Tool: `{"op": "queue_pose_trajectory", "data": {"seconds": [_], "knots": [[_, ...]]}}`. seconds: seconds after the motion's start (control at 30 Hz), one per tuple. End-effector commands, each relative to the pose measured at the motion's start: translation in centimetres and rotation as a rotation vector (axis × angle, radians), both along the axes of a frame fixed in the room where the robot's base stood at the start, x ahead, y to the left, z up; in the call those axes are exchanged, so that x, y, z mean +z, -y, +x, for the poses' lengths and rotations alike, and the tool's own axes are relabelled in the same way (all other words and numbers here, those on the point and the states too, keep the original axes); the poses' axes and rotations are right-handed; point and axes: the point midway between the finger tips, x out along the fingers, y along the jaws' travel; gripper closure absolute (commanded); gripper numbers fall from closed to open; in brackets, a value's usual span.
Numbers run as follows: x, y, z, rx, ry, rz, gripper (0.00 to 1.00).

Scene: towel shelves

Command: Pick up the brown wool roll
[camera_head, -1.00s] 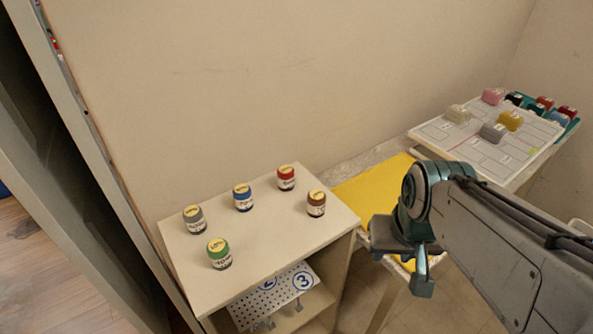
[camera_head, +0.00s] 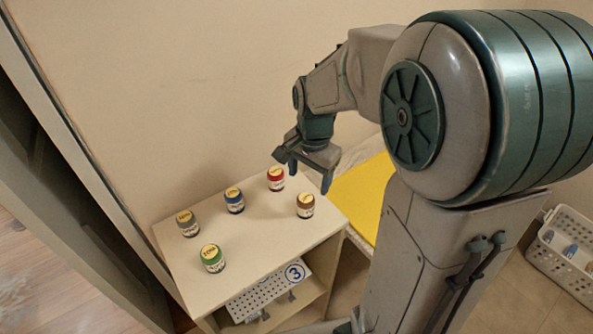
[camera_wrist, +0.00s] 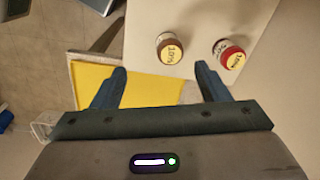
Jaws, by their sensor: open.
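The brown wool roll (camera_head: 305,206) stands upright near the right edge of the white shelf top (camera_head: 262,240). It has a yellow label on its top. In the wrist view the brown roll (camera_wrist: 169,48) lies ahead of the fingers, between their lines. My gripper (camera_head: 308,178) is open and empty, above the back right part of the shelf. In the wrist view my gripper (camera_wrist: 160,80) has its two blue fingers spread apart, touching no roll.
A red roll (camera_head: 276,179) stands close by at the back left of the brown one. A blue roll (camera_head: 234,200), a grey roll (camera_head: 187,223) and a green roll (camera_head: 212,258) stand further left. A yellow surface (camera_head: 357,198) lies right of the shelf. The wall is behind.

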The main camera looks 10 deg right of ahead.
Motion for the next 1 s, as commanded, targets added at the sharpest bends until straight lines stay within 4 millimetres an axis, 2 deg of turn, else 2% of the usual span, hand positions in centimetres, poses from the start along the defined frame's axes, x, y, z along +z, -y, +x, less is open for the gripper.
{"op": "queue_pose_trajectory", "data": {"seconds": [0.1, 0.3, 0.47, 0.7, 0.8, 1.0], "knots": [[-0.1, -0.1, 2.2, -0.148, -0.038, -0.006, 0.31], [-1.0, -0.1, 3.9, -0.282, -0.063, -0.016, 0.31], [-3.1, 0.0, 4.0, -0.302, -0.069, -0.019, 0.31], [-7.8, 0.1, 3.9, -0.301, -0.067, -0.018, 0.31], [-9.0, 0.1, 3.9, -0.300, -0.066, -0.018, 0.31], [-10.1, 0.2, 3.9, -0.300, -0.066, -0.017, 0.31]]}}
